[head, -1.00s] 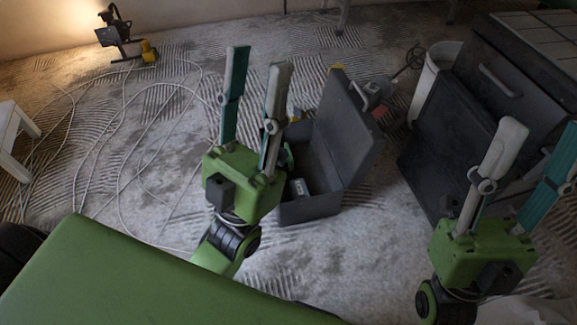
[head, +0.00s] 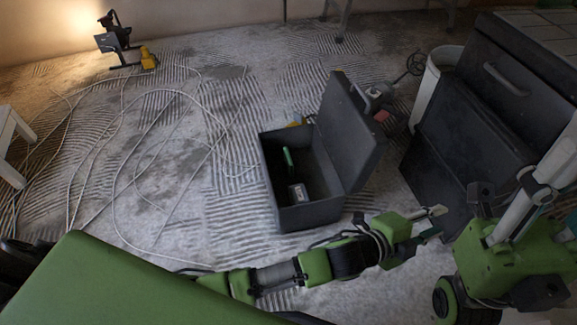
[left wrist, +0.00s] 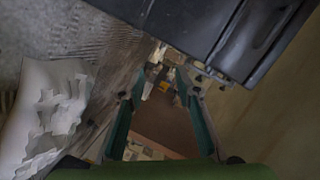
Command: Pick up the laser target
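I cannot make out the laser target for certain in either view. My left gripper (head: 438,222) is low at the lower right of the head view, pointing right, in front of the dark cabinet. In the left wrist view its two teal-lined fingers (left wrist: 158,76) are apart. Small, blurred pale and yellowish items (left wrist: 152,72) show beyond the fingertips, too unclear to name. My right gripper (head: 535,215) is at the right edge with its fingers apart. Its fingertips are partly cut off, and nothing is seen held in it.
An open black toolbox (head: 314,216) stands on the ridged floor, with a green-handled tool (head: 288,158) inside. A dark cabinet (head: 462,130) and a white bucket (head: 432,72) are at right. Cables (head: 122,165) and a work lamp (head: 117,40) are at left. A pale, torn-edged sheet (left wrist: 55,115) shows in the wrist view.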

